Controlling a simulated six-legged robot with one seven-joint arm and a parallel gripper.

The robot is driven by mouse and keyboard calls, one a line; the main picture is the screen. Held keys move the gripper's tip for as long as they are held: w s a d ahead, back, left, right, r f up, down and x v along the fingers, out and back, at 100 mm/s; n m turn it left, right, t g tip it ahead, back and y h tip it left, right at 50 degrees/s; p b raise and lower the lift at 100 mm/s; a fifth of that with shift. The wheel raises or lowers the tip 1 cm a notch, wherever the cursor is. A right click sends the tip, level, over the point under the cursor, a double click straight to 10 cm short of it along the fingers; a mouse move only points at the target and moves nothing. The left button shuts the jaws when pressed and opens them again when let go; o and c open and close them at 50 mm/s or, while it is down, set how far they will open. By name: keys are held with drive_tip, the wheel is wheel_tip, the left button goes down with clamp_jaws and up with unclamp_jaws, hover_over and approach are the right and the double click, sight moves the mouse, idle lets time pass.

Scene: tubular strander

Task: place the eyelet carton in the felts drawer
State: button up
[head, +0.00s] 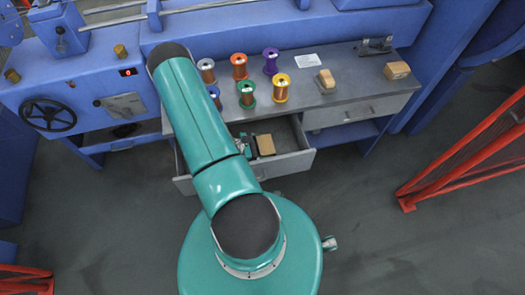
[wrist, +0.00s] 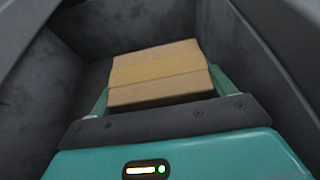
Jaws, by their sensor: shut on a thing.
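The eyelet carton (head: 265,145) is a small tan cardboard box. In the wrist view the carton (wrist: 160,72) sits between the two teal fingers of my gripper (wrist: 160,95), which is shut on it. The open grey drawer (head: 292,160) surrounds the carton and gripper; its dark inner walls (wrist: 45,85) fill the wrist view. The carton is inside the drawer space, but I cannot tell whether it touches the drawer floor. In the head view my gripper (head: 252,147) is small and partly hidden by my arm. No label for the drawer is readable.
Several coloured wire spools (head: 246,92) stand on the grey bench top (head: 330,95) above the drawer. A tan block (head: 326,79) and another tan box (head: 397,70) sit to their right. A closed drawer (head: 350,113) is at right. A red barrier (head: 470,150) stands far right.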

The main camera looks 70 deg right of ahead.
drive_tip(key=shift+f, duration=1.8)
drive_tip(key=o, duration=1.1)
drive_tip(key=shift+f, duration=0.15)
drive_tip(key=shift+w+r, duration=0.15)
drive_tip(key=shift+r, duration=0.1)
drive_tip(key=v, duration=1.1)
drive_tip(key=shift+w+a+r, duration=0.1)
drive_tip(key=shift+w+a, duration=0.05)
drive_tip(key=shift+w, duration=0.15)
